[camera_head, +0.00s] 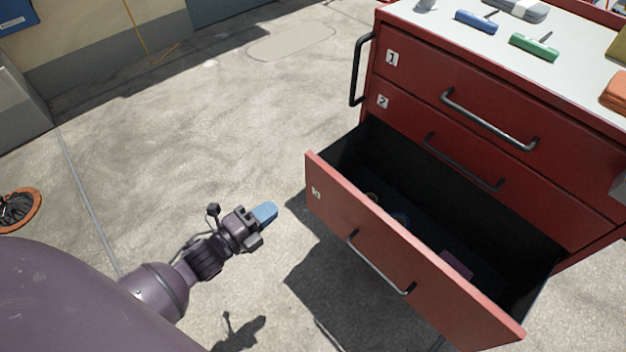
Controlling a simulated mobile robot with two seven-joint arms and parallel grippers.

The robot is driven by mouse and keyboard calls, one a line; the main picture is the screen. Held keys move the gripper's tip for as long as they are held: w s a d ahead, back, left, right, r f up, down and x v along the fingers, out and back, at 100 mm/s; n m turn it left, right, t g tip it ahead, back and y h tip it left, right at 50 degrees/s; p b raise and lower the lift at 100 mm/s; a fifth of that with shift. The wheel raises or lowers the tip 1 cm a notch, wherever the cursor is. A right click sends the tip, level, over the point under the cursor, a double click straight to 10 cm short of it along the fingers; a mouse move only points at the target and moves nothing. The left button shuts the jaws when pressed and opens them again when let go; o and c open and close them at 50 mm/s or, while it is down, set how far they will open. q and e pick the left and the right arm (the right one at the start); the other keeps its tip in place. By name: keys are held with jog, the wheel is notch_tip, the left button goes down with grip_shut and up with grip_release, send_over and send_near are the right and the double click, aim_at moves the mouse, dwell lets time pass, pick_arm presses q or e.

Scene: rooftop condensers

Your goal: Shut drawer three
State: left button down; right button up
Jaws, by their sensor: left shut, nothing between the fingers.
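The red drawer cabinet (388,85) stands at the right with drawers labelled 1 and 2 closed. Drawer three (330,207), the lowest one in view, is pulled far out, and its dark inside shows a few small items in shadow. Its black and grey handle (380,265) is on the front panel. My left gripper (266,213) is shut and empty, with blue fingertips, to the left of drawer three's front and apart from it. My right gripper is not in view.
The cabinet's white top (480,45) holds a blue-handled tool (476,21), a green-handled tool (534,47) and an orange item (614,90). A black side handle (357,70) sticks out at left. An orange-rimmed round object (20,209) lies far left. Concrete floor between is clear.

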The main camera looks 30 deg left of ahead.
aim_at(322, 172)
pick_arm(q)
jog(key=b+x, duration=0.3)
jog(key=x, duration=0.9)
jog(key=shift+w+f, duration=0.15)
jog(key=shift+f, duration=0.05)
jog(key=shift+w+d+r, duration=0.15)
jog(key=shift+w+d, duration=0.1)
jog(key=shift+w, duration=0.35)
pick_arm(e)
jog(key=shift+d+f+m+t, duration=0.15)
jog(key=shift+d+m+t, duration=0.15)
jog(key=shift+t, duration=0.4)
pick_arm(q)
jog(key=shift+w+r, duration=0.1)
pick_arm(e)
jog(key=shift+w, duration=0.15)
